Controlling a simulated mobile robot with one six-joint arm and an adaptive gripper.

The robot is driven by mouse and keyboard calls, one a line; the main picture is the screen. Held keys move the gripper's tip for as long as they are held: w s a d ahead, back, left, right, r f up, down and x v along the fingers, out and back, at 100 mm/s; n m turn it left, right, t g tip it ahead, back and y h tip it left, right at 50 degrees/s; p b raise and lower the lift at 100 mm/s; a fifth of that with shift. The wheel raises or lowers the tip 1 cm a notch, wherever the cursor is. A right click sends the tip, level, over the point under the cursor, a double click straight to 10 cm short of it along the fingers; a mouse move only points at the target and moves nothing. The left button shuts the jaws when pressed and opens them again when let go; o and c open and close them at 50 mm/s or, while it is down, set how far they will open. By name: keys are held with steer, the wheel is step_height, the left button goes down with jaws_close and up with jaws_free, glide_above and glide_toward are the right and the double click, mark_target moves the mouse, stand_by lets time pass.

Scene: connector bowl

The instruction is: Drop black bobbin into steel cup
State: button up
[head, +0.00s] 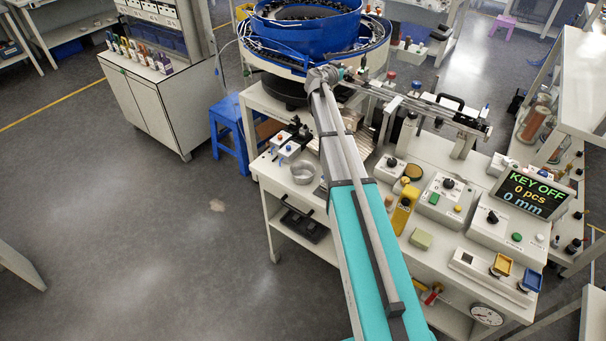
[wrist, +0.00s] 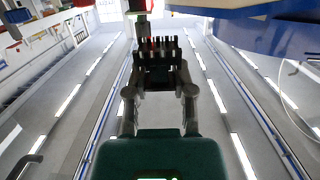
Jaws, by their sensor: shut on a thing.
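My gripper (wrist: 159,78) points away from the camera in the wrist view, its two fingers closed on a dark piece. The steel cup (head: 302,172) is a small round silver vessel, upright and open at the top, on the left part of the workbench in the head view. The cup is not visible in the wrist view. In the head view my arm reaches towards the blue bowl, away from the cup; the bobbin cannot be made out there.
A large blue feeder bowl (head: 307,24) stands behind the bench. A metal rail (head: 430,108) runs right from it. Small boxes with knobs (head: 288,149) stand just behind the cup. A yellow device (head: 404,209) and control boxes (head: 443,197) fill the bench's right side.

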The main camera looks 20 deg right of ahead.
steer(key=s+a+f+b, duration=0.2)
steer(key=s+f+b, duration=0.2)
steer(key=s, duration=0.3)
steer(key=s+a+f+b, duration=0.2)
steer(key=s+f+b, duration=0.3)
steer(key=s, duration=0.3)
steer(key=shift+s+a+f, duration=0.3)
steer(key=shift+a+f, duration=0.05)
steer(key=shift+f, duration=0.05)
steer(key=shift+s, duration=0.15)
